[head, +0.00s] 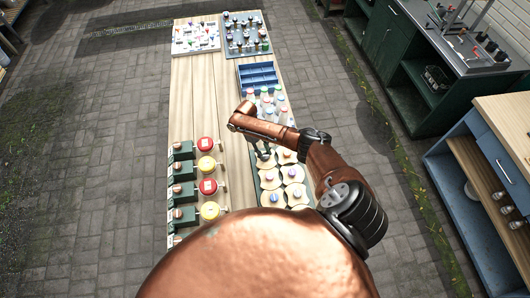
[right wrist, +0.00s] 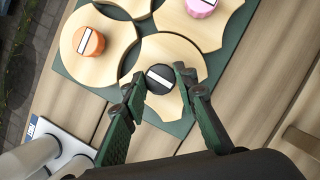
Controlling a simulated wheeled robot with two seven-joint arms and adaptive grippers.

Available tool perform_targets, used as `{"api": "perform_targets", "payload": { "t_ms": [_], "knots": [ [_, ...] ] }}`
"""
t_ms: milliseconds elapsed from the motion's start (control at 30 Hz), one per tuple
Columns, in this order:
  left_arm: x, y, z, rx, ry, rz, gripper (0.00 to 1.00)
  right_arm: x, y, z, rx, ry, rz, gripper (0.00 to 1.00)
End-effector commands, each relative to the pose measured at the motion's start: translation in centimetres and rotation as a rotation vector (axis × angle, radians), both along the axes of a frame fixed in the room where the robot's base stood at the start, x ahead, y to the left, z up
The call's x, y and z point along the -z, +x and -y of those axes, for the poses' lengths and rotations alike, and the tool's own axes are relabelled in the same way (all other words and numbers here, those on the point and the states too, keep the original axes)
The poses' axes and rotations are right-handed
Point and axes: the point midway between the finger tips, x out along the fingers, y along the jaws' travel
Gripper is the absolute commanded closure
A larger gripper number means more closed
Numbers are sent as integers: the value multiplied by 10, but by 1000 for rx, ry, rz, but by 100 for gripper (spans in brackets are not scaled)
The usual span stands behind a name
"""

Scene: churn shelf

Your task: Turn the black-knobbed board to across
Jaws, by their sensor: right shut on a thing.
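The black knob (right wrist: 160,79) has a white bar that slants from upper left to lower right in the right wrist view. It sits on a pale wooden board (right wrist: 168,48) with curved cut-outs, on a dark green base (right wrist: 70,58). My right gripper (right wrist: 161,84) is shut on the black knob, one finger on each side. In the head view the right gripper (head: 264,156) is over the far left part of the group of boards, and it largely hides the knob there. My left gripper is not in view.
Neighbouring boards carry an orange knob (right wrist: 88,41) and a pink knob (right wrist: 201,6) close by. A blue tray (head: 257,66) and several bottles stand farther back. Red discs (head: 207,145) and yellow discs (head: 206,164) on green blocks line the left. The wooden table's middle strip (head: 205,105) is clear.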

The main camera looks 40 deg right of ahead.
Motion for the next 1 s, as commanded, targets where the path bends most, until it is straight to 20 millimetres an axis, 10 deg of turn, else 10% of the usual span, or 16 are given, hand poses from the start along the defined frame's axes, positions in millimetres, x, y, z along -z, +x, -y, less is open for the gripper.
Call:
{"api": "perform_targets", "payload": {
  "t_ms": [733,767,1000],
  "knots": [
    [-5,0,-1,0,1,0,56,1,-1,-1,-86,1,-1,98],
    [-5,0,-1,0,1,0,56,1,-1,-1,-86,1,-1,72],
    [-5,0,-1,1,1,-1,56,1,0,-1,-85,1,0,56]
  ]
}}
